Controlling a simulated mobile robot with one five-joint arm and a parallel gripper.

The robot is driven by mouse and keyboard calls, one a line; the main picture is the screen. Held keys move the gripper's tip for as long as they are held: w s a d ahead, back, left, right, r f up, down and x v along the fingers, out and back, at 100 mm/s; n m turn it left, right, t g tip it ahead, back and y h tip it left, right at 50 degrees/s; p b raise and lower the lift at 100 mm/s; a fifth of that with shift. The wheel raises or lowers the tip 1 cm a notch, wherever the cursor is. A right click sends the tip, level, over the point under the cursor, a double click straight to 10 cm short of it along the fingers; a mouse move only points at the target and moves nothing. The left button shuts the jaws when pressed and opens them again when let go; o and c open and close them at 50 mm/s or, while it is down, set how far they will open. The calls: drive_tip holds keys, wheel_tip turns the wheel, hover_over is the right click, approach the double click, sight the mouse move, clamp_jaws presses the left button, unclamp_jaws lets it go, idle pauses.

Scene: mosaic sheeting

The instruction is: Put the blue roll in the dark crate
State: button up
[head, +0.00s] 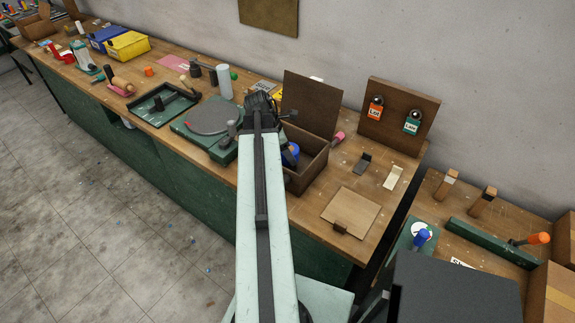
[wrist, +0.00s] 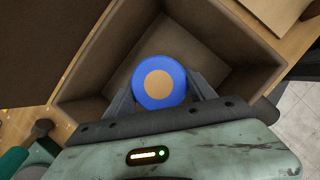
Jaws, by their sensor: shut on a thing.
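The blue roll (wrist: 139,89), round with a tan core, is between the two fingers of my gripper (wrist: 160,95) in the wrist view. My gripper is shut on it. The dark crate (wrist: 247,38) lies around and below the roll, its walls on several sides and its floor showing. In the head view the crate (head: 309,172) stands on the bench with a tall dark board behind it. The blue roll (head: 291,153) shows at the crate's left side, partly hidden by my arm. I cannot tell whether the roll touches the crate floor.
A green machine with a round grey plate (head: 208,117) stands left of the crate. A pink-ended tool (head: 338,137) lies behind it. A tan board (head: 350,212) lies to the right, with small brackets nearby. Two tagged items hang on a brown panel (head: 397,135).

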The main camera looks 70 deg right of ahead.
wheel_tip(320, 180, down, 4)
drive_tip(key=b, duration=0.3)
drive_tip(key=shift+b, duration=0.4)
drive_tip(key=shift+r, duration=0.3)
drive_tip(key=shift+f, duration=0.15)
drive_tip(key=o, duration=1.5)
drive_tip(key=shift+r+p, duration=0.35)
drive_tip(key=shift+p, duration=0.1)
drive_tip(key=p+v, duration=1)
drive_tip(key=v, duration=0.1)
drive_tip(key=shift+w+r+p, duration=0.15)
drive_tip(key=shift+r+p, duration=0.1)
drive_tip(key=shift+p, duration=0.1)
